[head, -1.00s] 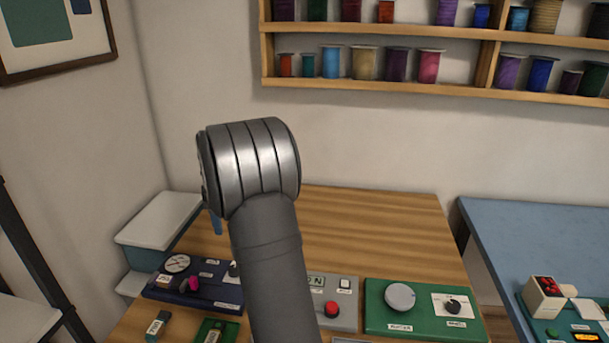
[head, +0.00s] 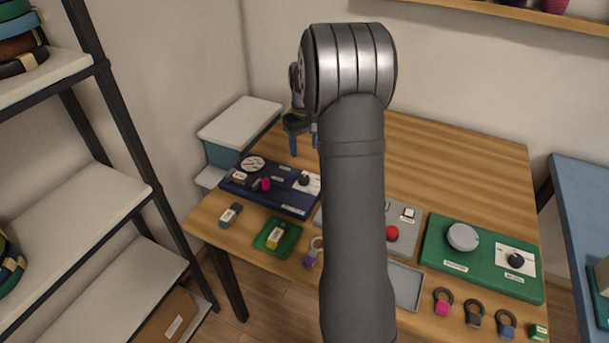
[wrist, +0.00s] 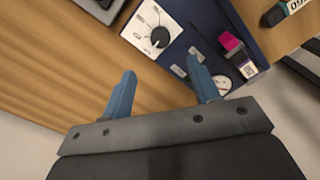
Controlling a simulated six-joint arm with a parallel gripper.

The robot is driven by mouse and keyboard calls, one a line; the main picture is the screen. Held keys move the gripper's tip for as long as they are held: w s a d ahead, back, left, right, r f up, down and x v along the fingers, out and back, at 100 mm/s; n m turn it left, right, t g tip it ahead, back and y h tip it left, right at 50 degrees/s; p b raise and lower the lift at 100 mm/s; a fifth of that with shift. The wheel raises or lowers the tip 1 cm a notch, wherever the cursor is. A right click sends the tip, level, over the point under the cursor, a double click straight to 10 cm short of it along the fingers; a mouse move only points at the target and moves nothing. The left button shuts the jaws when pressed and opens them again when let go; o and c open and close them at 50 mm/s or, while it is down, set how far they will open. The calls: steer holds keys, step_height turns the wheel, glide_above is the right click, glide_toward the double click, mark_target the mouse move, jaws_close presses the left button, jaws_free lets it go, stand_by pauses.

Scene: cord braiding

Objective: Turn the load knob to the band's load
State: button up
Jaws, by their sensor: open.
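A navy panel (head: 283,207) on the table carries a round white gauge (head: 252,163), a magenta piece (head: 266,184) and a black knob (head: 304,179) on a white dial plate. In the wrist view this knob (wrist: 160,37) has a pointer and dial marks, too small to read. The labels are not legible, so I cannot confirm which knob is the load knob. My gripper (wrist: 164,86) is open and empty, its two blue fingers apart. In the head view it hangs behind the panel, partly hidden by my arm. The knob lies beyond the fingertips, not between them.
A green panel (head: 436,262) at the right has a grey knob (head: 463,237) and another black knob (head: 515,260). A red button (head: 392,233) stands between the panels. Several tagged rings lie along the front edge. A lidded box (head: 238,124) stands at the left. The table's back is clear.

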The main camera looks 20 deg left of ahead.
mark_target(304, 178)
step_height(304, 178, down, 12)
steer(key=shift+f, duration=0.1)
stand_by(0.4)
steer(key=c, duration=1)
